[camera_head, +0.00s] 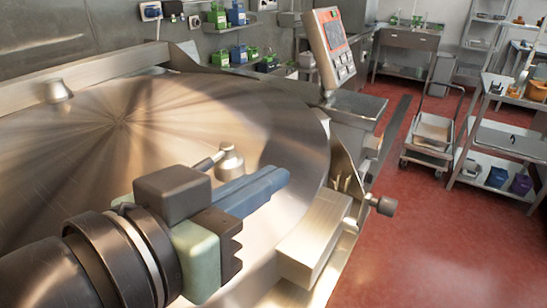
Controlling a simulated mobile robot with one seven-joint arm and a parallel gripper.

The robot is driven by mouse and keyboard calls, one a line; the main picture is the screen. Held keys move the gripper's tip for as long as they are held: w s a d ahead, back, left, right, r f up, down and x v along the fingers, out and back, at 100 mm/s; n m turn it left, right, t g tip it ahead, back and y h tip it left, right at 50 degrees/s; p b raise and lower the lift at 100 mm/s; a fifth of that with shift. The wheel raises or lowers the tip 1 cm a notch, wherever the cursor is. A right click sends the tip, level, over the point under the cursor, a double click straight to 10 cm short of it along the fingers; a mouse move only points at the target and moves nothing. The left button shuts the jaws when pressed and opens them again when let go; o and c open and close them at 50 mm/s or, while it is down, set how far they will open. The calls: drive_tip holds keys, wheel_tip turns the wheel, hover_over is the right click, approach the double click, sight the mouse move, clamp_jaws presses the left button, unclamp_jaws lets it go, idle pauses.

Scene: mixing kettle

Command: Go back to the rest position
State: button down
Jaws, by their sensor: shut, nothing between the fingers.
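My gripper (285,176) is in the lower middle of the head view, at the end of my dark arm coming from the lower left. Its two blue-grey fingers are together and empty, pointing right. It is in front of the large round metal kettle lid (110,170), which is closed. In the picture the fingers lie just below a small metal knob fitting (230,162) on the lid. I cannot tell how far the gripper is above the lid.
A control panel (333,48) stands at the back of the kettle's right side. A metal block (312,240) and a side knob (384,205) edge the kettle. A cart (432,130) and a shelf table (510,140) stand right. The red floor (430,235) between is clear.

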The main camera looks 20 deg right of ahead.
drive_tip(key=w+a+r+n+t+y+p, duration=0.25)
drive_tip(key=w+r+n+t, duration=0.2)
drive_tip(key=r+t, duration=0.65)
drive_tip(key=s+a+r+n+t+y+p, duration=0.1)
drive_tip(key=s+a+r+n+t+y, duration=0.1)
drive_tip(key=r+y, duration=0.3)
drive_tip(key=s+a+r+n+t+y, duration=0.2)
drive_tip(key=a+r+n+t+y, duration=0.1)
drive_tip(key=r, duration=0.6)
drive_tip(key=shift+s+a+t+y+p, duration=0.15)
drive_tip(key=shift+a+t+y+p, duration=0.3)
drive_tip(key=shift+t+y, duration=0.55)
